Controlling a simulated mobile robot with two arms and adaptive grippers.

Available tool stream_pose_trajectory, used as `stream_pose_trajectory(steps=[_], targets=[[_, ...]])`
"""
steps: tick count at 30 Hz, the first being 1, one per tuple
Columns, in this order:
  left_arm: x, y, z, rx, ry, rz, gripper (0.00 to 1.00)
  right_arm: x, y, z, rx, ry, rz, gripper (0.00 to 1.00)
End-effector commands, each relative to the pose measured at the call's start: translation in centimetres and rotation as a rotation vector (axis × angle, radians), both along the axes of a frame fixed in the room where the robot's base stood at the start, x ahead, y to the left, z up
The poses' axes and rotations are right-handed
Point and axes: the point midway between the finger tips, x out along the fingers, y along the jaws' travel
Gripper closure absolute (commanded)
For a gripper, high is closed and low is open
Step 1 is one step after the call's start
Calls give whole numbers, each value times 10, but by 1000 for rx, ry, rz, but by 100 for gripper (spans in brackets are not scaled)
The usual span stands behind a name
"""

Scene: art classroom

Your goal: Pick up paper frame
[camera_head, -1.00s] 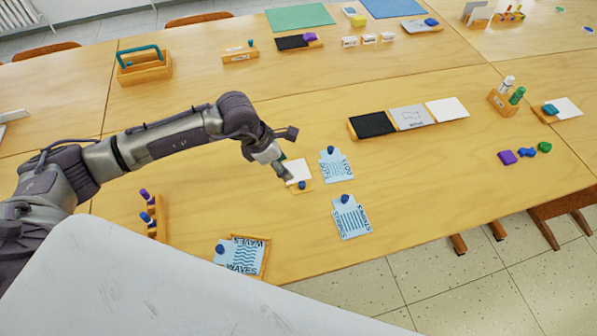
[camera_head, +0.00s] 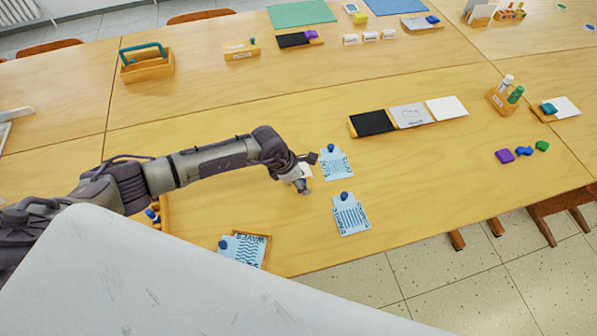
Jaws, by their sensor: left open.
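The paper frame, a small white sheet on a wooden base, is almost wholly hidden by my left gripper (camera_head: 303,186). Only a bit of white, perhaps its sheet, shows beside the gripper. My left gripper is open and points down over that spot; whether it touches the frame cannot be told. Two light blue printed cards with blue knobs lie to its right, the upper one (camera_head: 337,163) close by and the lower one (camera_head: 351,214) nearer the table edge. My right gripper is not in view.
A blue card in a wooden frame (camera_head: 265,262) lies at the front edge. A wooden rack (camera_head: 165,212) is partly behind my left arm. A tray with black, grey and white panels (camera_head: 350,127) stands farther back. The table middle (camera_head: 230,120) is clear.

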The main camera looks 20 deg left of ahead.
Motion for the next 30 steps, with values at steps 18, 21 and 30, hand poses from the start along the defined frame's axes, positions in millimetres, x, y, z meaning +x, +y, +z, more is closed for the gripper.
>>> stream_pose_trajectory(steps=[18, 21, 30], targets=[[0, 0, 0, 0, 0, 1, 100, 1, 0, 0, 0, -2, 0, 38], [0, 0, 1, 0, 0, 1, 100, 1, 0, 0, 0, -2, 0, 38], [1, 0, 24, -1, -4, -1, 100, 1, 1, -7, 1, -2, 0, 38]])
